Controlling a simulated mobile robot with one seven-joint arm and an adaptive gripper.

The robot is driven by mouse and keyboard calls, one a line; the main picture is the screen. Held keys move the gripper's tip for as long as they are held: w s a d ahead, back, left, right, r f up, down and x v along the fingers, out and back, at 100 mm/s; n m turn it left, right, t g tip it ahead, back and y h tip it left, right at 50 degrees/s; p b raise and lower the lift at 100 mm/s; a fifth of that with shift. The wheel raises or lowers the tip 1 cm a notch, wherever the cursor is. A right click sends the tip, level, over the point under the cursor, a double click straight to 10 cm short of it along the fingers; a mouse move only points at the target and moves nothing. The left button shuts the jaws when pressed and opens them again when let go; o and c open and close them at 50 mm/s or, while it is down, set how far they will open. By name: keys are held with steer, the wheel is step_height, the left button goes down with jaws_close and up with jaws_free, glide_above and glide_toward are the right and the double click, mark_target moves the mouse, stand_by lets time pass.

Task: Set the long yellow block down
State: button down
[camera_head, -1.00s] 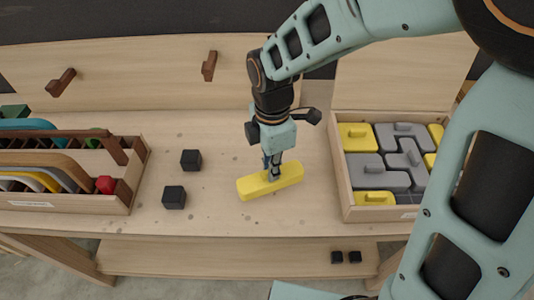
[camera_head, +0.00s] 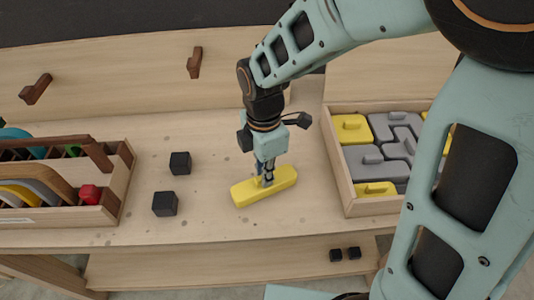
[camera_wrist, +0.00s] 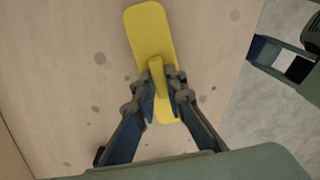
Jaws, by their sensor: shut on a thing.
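The long yellow block (camera_head: 250,191) is at the middle of the wooden table, between the black cubes and the box at the right. It lies level and slanted, its right end farther back. My gripper (camera_head: 268,180) is above it, pointing down, with its fingers shut on the block's raised handle. In the wrist view the block (camera_wrist: 148,32) runs away from my gripper (camera_wrist: 162,84), one finger on each side of the handle. I cannot tell whether the block touches the table or hangs just above it.
An open box (camera_head: 337,170) of grey and yellow blocks stands at the right. Two black cubes (camera_head: 180,163) (camera_head: 165,203) lie to the left, beside a wooden rack (camera_head: 118,190) of coloured pieces. Smaller black cubes (camera_head: 336,254) lie on the lower shelf. Bare table surrounds the yellow block.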

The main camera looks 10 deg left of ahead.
steer(key=shift+f, duration=0.2)
steer(key=c, duration=2)
jaws_free()
steer(key=shift+o, duration=0.2)
step_height(320, 180, up, 12)
steer(key=p, duration=0.1)
steer(key=shift+r, duration=0.25)
